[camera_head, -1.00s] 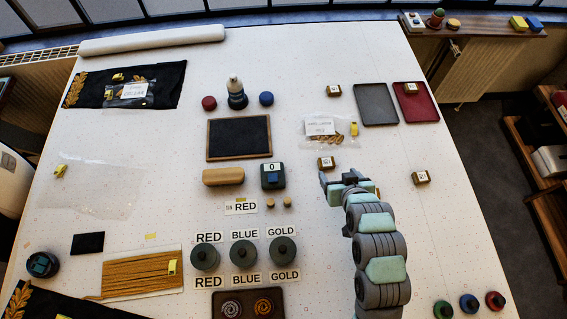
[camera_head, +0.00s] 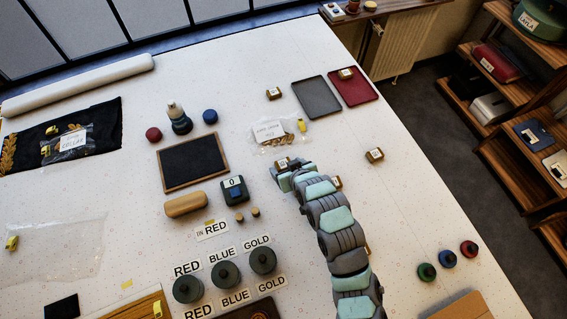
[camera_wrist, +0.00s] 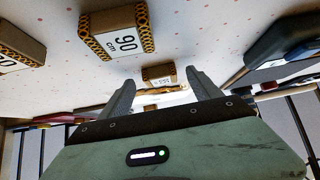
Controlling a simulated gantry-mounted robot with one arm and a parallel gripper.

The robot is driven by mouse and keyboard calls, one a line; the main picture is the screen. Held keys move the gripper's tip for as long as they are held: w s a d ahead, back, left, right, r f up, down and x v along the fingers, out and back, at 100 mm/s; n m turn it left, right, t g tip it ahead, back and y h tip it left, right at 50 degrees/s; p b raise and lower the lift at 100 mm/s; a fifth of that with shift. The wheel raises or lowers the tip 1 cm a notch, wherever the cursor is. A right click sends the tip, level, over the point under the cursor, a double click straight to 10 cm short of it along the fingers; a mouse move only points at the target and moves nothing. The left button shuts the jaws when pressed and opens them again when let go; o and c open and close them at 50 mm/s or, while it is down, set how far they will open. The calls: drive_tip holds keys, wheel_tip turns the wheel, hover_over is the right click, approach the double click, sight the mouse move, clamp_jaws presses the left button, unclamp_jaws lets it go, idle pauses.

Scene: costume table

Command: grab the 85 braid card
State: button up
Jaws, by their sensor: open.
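Several small brown-gold braid cards with white labels lie on the table. In the wrist view, the near one (camera_wrist: 118,35) reads 90 cm. Another card (camera_wrist: 158,75) shows farther off, between my fingers in the picture; its label is too small to read surely. A third (camera_wrist: 20,50) is cut by the left edge. My gripper (camera_wrist: 161,88) is open with nothing held. In the head view, my gripper (camera_head: 287,178) is close beside one card (camera_head: 283,163). No 85 is clearly legible.
A clear bag of small pieces (camera_head: 276,130) lies just beyond my gripper. A grey tray (camera_head: 316,97) and a red tray (camera_head: 358,87), with a card on it, are at the back right. A counter block (camera_head: 234,190) stands to the left. Table right of my arm is mostly clear.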

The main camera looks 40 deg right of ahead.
drive_tip(key=shift+w+d+f, duration=0.1)
drive_tip(key=shift+w+f, duration=0.15)
drive_tip(key=shift+w, duration=0.05)
drive_tip(key=shift+c, duration=0.5)
drive_tip(key=c, duration=1.3)
